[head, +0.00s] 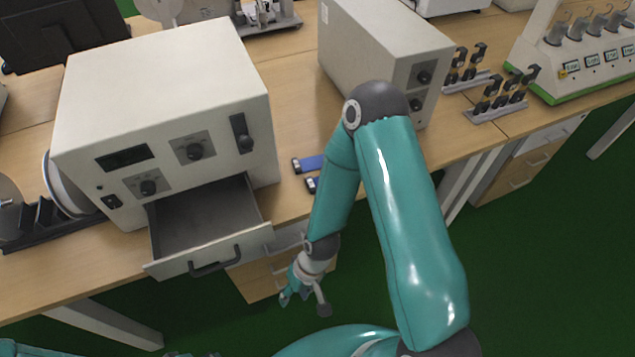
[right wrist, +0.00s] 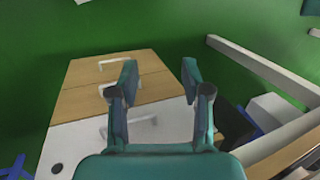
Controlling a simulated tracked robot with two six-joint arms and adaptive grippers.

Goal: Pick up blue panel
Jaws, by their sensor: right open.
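My right arm hides part of both. My right gripper (head: 303,303) is open and empty. It hangs in front of the table edge, below and nearer than the panels, beside the open drawer. In the right wrist view, the open fingers (right wrist: 160,82) point at a drawer cabinet and the green floor, with no panel between them.
A large beige instrument (head: 160,90) stands at left with its drawer (head: 205,228) pulled out and empty. A smaller beige box (head: 385,45) stands behind the panels. Black holders (head: 495,105) stand at right. A wooden drawer cabinet (right wrist: 80,100) is below the table.

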